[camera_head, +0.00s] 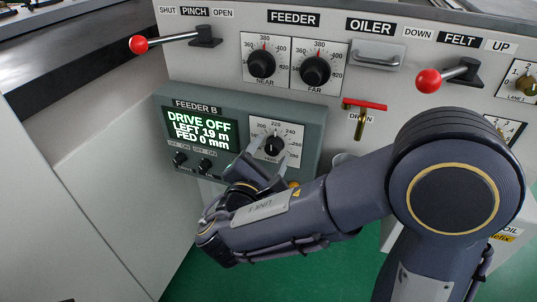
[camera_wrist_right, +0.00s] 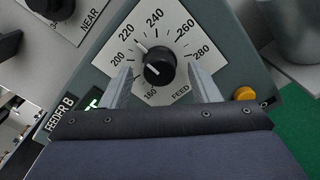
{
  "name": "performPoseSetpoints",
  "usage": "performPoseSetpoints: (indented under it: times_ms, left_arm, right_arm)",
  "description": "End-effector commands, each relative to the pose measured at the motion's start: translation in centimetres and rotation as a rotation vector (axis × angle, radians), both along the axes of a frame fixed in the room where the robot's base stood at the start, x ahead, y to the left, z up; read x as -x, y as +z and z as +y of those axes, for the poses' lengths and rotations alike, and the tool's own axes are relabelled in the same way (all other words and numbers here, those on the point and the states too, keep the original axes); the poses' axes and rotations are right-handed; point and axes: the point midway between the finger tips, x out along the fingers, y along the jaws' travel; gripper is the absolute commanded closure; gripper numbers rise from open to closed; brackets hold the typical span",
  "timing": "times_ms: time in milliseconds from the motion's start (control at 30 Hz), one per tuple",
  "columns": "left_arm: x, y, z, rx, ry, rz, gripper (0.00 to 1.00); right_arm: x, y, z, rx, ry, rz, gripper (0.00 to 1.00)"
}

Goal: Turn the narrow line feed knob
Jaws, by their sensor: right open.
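The small black feed knob (camera_head: 274,145) sits on a white dial plate on the grey-green FEEDER B box (camera_head: 314,122). My right gripper (camera_head: 268,153) is open at the lower part of the dial. In the wrist view its two fingers (camera_wrist_right: 161,84) stand left and right of the knob, with gaps on both sides. My left gripper is not in view.
The box's lit screen (camera_head: 199,130) reads DRIVE OFF, LEFT 19 m, FED 0 mm. NEAR (camera_head: 262,65) and FAR (camera_head: 315,71) knobs sit above. A red-handled drain valve (camera_head: 363,106) is to the right. A yellow button (camera_wrist_right: 245,94) is near the right finger.

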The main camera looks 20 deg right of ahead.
Motion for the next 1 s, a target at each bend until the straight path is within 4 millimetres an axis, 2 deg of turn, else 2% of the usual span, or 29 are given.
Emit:
performPoseSetpoints:
  times_ms: [167,400,533,1000]
  left_arm:
    - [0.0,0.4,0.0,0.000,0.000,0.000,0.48]
    - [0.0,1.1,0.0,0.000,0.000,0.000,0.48]
    - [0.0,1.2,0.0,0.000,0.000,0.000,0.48]
    - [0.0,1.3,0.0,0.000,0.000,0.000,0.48]
  right_arm:
    - [1.3,0.1,1.0,0.001,0.005,0.000,0.44]
    - [4.8,0.1,3.3,0.002,0.005,0.001,0.44]
    - [6.0,0.0,4.1,0.002,0.004,0.001,0.44]
    - [6.5,0.0,4.4,0.000,0.001,0.001,0.44]
